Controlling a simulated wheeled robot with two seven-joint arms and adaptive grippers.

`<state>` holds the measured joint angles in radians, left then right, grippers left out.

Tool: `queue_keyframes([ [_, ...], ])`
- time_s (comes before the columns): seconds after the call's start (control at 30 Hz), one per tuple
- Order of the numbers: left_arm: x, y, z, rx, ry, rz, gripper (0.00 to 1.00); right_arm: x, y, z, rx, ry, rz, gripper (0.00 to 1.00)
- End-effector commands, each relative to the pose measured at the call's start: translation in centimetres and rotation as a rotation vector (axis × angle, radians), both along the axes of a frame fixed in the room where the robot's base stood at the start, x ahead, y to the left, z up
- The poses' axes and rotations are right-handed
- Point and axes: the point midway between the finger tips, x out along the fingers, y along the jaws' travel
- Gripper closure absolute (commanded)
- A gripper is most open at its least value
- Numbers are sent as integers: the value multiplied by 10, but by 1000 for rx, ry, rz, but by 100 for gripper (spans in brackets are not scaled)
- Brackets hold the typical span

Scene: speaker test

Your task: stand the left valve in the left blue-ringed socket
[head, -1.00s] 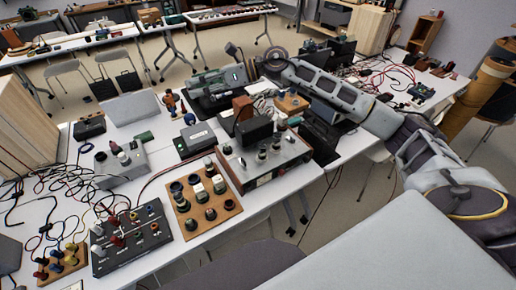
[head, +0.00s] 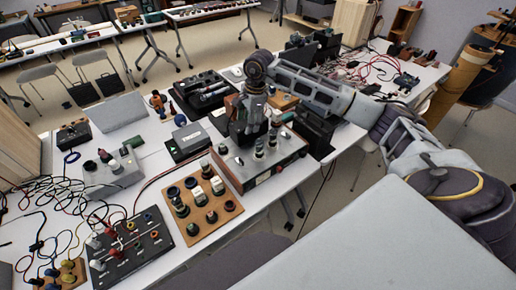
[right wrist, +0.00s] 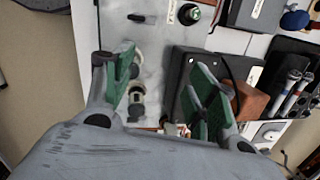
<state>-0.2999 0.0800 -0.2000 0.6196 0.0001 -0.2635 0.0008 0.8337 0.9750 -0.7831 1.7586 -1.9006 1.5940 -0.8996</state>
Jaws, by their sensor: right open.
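My right gripper (head: 248,132) is open above the grey amplifier chassis (head: 236,177), pointing down. In the right wrist view its two green-padded fingers (right wrist: 165,80) are spread, with two pale, dark-based valves (right wrist: 136,96) showing close to the left finger; it grips nothing. In the head view these upright valves (head: 259,149) stand just right of the fingers. My left gripper is out of view.
A black box with a green light (head: 190,140) stands left of the chassis. A black switch panel (head: 130,245) and tangled cables (head: 60,200) lie further left. A dark tray of tools (head: 205,92) is behind. Free room is narrow around the chassis.

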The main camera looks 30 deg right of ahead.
Motion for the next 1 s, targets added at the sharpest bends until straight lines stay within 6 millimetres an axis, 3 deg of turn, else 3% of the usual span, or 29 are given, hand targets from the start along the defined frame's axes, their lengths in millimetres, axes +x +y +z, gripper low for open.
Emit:
queue_keyframes([
  [0.1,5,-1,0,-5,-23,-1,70,-13,-18,-3,-87,58,47,43],
  [0.27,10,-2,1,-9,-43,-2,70,-29,-28,-3,-136,126,121,43],
  [0.77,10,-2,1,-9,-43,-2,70,-29,-28,-4,-136,122,158,43],
  [1.0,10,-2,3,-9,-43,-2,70,-29,-27,-21,-134,124,157,43],
])
